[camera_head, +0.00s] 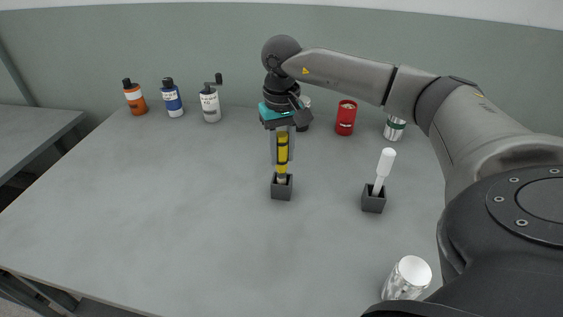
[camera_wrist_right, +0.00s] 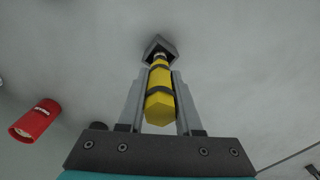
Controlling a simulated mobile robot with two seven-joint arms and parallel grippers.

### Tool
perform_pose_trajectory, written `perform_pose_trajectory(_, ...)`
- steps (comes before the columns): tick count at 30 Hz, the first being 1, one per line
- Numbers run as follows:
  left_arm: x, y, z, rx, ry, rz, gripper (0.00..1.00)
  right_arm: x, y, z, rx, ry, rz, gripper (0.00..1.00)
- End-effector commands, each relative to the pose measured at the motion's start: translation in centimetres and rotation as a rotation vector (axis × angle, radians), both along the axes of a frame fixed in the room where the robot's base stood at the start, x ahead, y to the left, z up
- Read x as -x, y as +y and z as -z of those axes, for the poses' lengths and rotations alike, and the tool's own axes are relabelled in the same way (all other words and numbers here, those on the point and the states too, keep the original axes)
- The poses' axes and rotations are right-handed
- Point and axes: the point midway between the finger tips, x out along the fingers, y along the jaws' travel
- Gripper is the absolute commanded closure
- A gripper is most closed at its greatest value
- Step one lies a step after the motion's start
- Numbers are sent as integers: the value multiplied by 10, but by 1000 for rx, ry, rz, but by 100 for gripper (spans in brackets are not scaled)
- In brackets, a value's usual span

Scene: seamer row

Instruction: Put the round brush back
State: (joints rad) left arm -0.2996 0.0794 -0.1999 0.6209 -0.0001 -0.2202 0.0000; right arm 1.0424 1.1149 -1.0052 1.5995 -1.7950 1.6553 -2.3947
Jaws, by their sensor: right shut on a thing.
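The round brush (camera_head: 282,160) has a yellow handle with dark bands and stands upright, its lower end at a small dark square holder (camera_head: 281,189). My right gripper (camera_head: 282,150) is shut on the yellow handle from above. In the right wrist view the handle (camera_wrist_right: 160,100) lies between the two fingers, and its far end meets the holder (camera_wrist_right: 159,46). I cannot tell how deep the brush sits in the holder. My left gripper is not in view.
A second dark holder (camera_head: 373,199) with a white-handled tool (camera_head: 384,168) stands to the right. A silver can (camera_head: 407,279) is at the front right. Bottles (camera_head: 171,98) and a red can (camera_head: 346,117) line the back. The left middle of the table is clear.

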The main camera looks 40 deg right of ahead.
Motion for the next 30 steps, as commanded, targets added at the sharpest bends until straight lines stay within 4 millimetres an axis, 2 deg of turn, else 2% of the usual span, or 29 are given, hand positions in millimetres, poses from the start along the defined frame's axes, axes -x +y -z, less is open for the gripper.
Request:
perform_pose_trajectory(3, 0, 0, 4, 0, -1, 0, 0, 1, 0, 22, -1, 5, 0, 100)
perform_pose_trajectory(5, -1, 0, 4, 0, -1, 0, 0, 1, 0, 27, 0, 3, 0, 100)
perform_pose_trajectory(16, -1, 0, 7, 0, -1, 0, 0, 0, 0, 32, 0, 1, 0, 100)
perform_pose_trajectory(17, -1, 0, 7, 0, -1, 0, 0, 0, 0, 32, 0, 1, 0, 66)
perform_pose_trajectory(24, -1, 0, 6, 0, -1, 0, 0, 0, 0, 31, 0, 1, 0, 38)
perform_pose_trajectory(30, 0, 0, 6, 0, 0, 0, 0, 0, 0, 31, 0, 1, 0, 37)
